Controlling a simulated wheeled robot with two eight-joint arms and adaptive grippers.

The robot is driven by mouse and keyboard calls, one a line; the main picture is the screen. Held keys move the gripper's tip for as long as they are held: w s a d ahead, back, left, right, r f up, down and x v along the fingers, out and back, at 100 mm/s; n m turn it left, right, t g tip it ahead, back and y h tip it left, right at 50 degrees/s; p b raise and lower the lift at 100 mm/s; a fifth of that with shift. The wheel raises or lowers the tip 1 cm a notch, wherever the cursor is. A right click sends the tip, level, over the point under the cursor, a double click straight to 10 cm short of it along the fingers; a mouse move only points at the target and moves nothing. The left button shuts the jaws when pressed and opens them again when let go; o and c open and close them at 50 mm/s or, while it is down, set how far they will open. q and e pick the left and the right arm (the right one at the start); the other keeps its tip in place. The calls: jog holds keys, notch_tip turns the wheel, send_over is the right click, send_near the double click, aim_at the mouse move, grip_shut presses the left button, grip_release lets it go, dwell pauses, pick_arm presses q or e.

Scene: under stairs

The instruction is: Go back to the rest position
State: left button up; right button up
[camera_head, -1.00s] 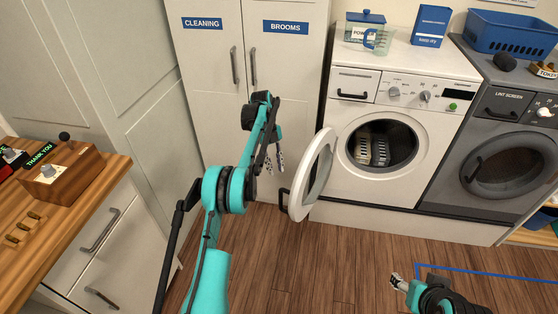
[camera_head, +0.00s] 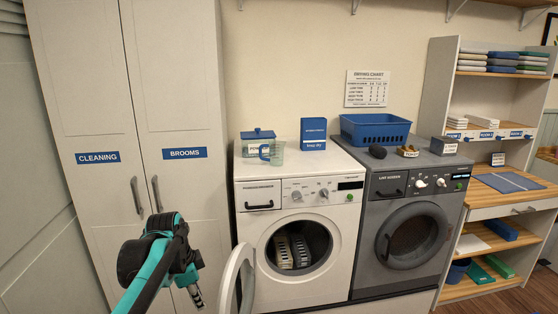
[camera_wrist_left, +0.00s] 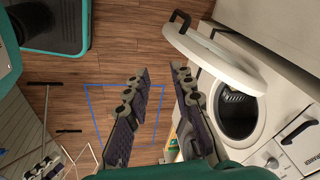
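My left gripper (camera_head: 197,297) hangs low in the head view, in front of the broom cupboard and left of the open washer door (camera_head: 238,280). In the left wrist view its two fingers (camera_wrist_left: 160,72) are spread apart with nothing between them, above the wooden floor. The washer door (camera_wrist_left: 215,60) is to the right of the fingers there. My right gripper is outside the head view. A dark jointed part at the lower left of the wrist view may be it, but its fingers cannot be made out.
The white washer (camera_head: 300,205) holds pale items inside its drum. The grey dryer (camera_head: 405,215) stands beside it, with a blue basket (camera_head: 376,131) on top. Shelves (camera_head: 505,75) are at the right. A blue outline (camera_wrist_left: 125,87) marks clear floor.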

pick_arm(q)
jog(key=s+d+f+n+t, duration=0.1)
jog(key=s+f+n+t, duration=0.1)
jog(key=s+n, duration=0.4)
jog(key=s+d+f+n+t+y, duration=0.1)
jog(key=s+n, duration=0.5)
jog(key=s, duration=0.8)
notch_tip(320, 180, down, 4)
jog(key=shift+d+r+t, duration=0.25)
jog(key=shift+d+t, duration=0.4)
jog(key=shift+t, duration=0.35)
